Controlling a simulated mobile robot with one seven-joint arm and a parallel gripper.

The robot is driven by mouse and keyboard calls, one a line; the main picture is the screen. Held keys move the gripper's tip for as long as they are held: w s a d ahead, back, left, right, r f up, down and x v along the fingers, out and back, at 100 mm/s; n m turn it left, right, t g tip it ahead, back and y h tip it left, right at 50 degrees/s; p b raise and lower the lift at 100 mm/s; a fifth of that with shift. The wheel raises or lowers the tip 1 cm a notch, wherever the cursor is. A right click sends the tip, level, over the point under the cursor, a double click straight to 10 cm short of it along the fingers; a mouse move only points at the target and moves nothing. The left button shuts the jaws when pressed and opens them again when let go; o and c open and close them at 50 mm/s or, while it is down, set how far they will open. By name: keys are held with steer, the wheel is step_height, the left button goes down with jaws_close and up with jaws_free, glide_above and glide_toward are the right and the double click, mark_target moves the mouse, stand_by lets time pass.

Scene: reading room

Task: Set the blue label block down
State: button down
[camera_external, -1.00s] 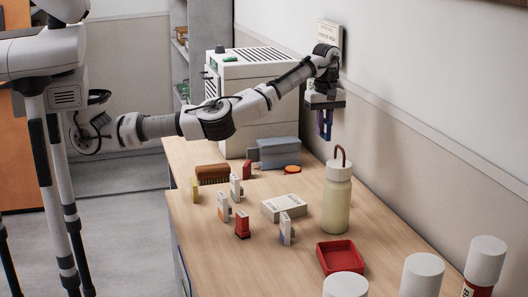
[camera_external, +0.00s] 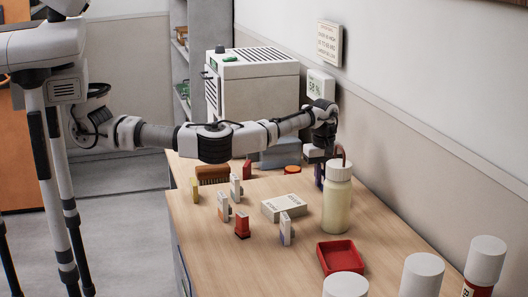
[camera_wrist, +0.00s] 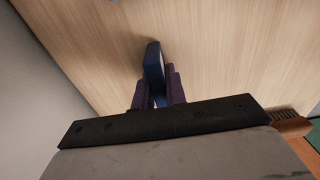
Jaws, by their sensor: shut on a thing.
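My gripper (camera_external: 319,176) is low over the back of the table, just behind the cream bottle (camera_external: 337,205), which partly hides it. In the wrist view, my gripper's purple fingers (camera_wrist: 158,88) are shut on the blue label block (camera_wrist: 153,60). The block stands out past the fingertips over bare wood, with a dark shadow close beside it. I cannot tell whether it touches the table. In the external view the held block cannot be made out.
A red tray (camera_external: 340,257) is in front of the bottle. A brush (camera_external: 212,174) lies at the back left.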

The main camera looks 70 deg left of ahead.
steer(key=c, duration=1.4)
jaws_free()
steer(key=shift+f, duration=0.1)
steer(key=shift+c, duration=0.2)
step_height(320, 180, up, 12)
steer(key=b, duration=0.2)
steer(key=shift+r, duration=0.2)
